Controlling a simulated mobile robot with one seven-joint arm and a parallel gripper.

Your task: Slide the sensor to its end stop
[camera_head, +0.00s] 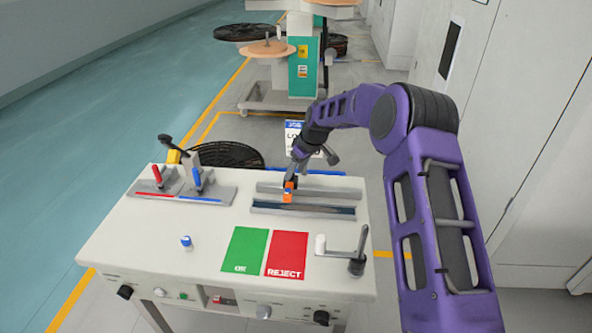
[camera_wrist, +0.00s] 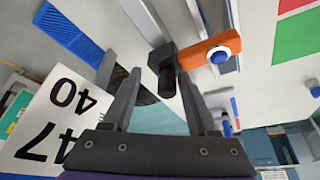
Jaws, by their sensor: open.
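The sensor (camera_head: 288,196) is a small orange block on the grey rail (camera_head: 325,210) on the bench top, left of the rail's middle. In the wrist view the sensor (camera_wrist: 206,52) shows an orange body with a blue-and-white knob and a black block and barrel on its left end. My gripper (camera_wrist: 160,75) is open, with the black barrel at the gap between its fingertips, nearer the right finger. I cannot tell if they touch. In the head view my gripper (camera_head: 291,180) is just above the sensor, partly hidden by my arm.
A fixture with red and blue levers (camera_head: 180,182) stands left on the bench. Green OK (camera_head: 245,249) and red REJECT (camera_head: 287,254) pads lie in front, with a crank (camera_head: 355,262) at right. A numbered white card (camera_wrist: 52,125) is near my left finger.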

